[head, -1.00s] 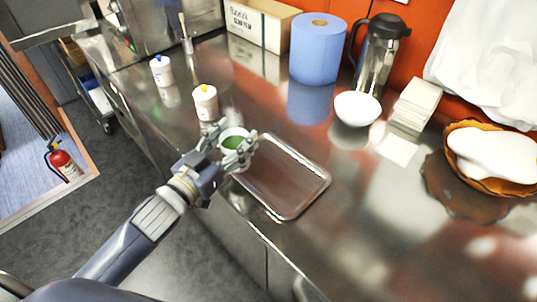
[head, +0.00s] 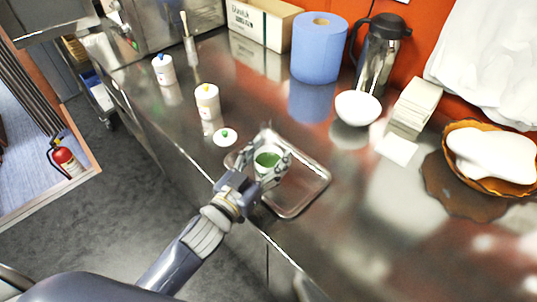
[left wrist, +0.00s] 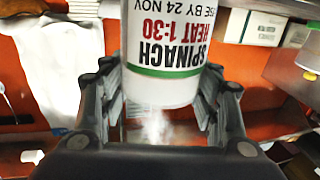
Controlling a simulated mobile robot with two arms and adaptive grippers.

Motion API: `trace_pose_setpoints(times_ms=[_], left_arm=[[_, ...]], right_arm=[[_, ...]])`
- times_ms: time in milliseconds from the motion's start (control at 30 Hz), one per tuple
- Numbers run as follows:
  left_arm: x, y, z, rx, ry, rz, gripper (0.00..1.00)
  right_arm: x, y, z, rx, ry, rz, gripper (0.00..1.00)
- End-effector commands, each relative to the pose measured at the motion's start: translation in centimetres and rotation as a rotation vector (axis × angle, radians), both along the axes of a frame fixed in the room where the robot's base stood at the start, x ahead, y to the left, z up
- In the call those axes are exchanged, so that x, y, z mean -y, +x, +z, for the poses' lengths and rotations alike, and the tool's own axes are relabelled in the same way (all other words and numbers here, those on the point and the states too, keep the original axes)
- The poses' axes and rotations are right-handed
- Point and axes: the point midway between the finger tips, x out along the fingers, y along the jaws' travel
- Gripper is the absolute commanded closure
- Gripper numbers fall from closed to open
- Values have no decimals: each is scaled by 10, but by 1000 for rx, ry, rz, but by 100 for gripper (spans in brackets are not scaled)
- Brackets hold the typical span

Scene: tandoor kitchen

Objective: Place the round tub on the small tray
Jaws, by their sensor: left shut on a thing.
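The round tub (head: 267,161) is white, open at the top, with green contents. My left gripper (head: 263,163) is shut around it, a finger on each side. In the left wrist view the tub (left wrist: 163,50) sits between the fingers, its label reading "SPINACH" upside down. The small tray (head: 312,192) is a shallow metal tray on the counter. In the head view the tub appears over the tray's left part; I cannot tell whether its base touches the tray. My right gripper is not in view.
A white lid with a green knob (head: 225,137) lies left of the tray. Two lidded white tubs, yellow-topped (head: 207,97) and blue-topped (head: 164,70), stand farther back. A white bowl (head: 358,107) and blue paper roll (head: 318,50) stand behind.

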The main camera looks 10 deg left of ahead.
Motion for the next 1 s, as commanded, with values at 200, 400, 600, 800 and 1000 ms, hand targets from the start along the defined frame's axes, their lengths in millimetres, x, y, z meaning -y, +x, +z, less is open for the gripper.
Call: trace_pose_setpoints(times_ms=[200,400,600,800,1000], left_arm=[[0,0,-3,0,0,0,23],[0,0,-2,0,0,0,23],[0,0,2,1,1,0,23],[-9,-23,-3,-4,-1,0,23],[-21,-58,-3,-4,-1,0,23]], right_arm=[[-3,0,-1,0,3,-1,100],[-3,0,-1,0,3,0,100],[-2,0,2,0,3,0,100],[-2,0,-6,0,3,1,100],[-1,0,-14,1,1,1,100]])
